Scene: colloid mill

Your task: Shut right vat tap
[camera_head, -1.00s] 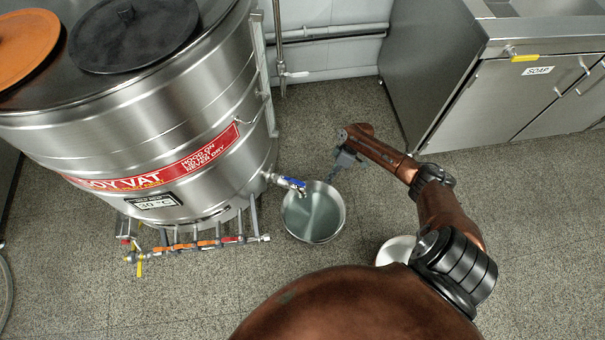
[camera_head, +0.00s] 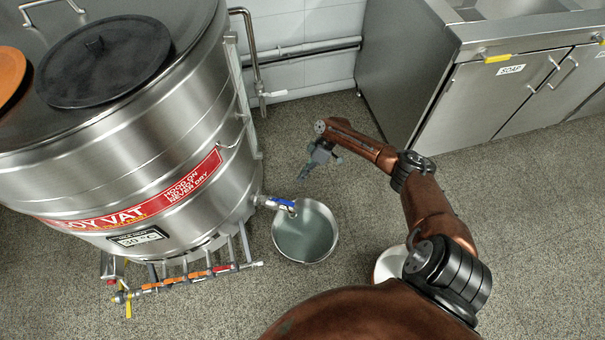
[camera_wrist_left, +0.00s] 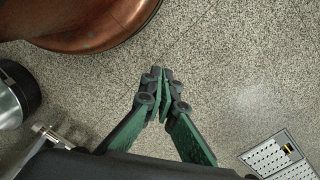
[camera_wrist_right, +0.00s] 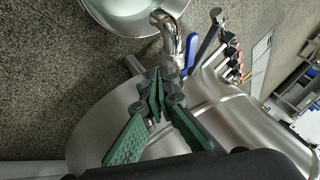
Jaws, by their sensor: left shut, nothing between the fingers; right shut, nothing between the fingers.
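The steel vat (camera_head: 190,130) stands at the left in the head view. Its tap (camera_head: 268,201), with a blue lever (camera_head: 284,204), sticks out low on its right side, over a round steel pan (camera_head: 304,236) holding pale liquid. The blue lever (camera_wrist_right: 190,52) and curved spout (camera_wrist_right: 168,32) also show in the right wrist view. My right gripper (camera_head: 304,174) is shut and empty, above and apart from the tap. In the right wrist view its fingertips (camera_wrist_right: 157,76) appear just below the spout in the picture. My left gripper (camera_wrist_left: 160,72) is shut and empty above bare floor.
A row of pipes with orange valves (camera_head: 185,278) runs along the vat's foot. A steel cabinet (camera_head: 480,95) with a soap label stands at the back right. A white bowl (camera_head: 390,262) sits partly behind my right arm. Speckled floor lies clear at the right.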

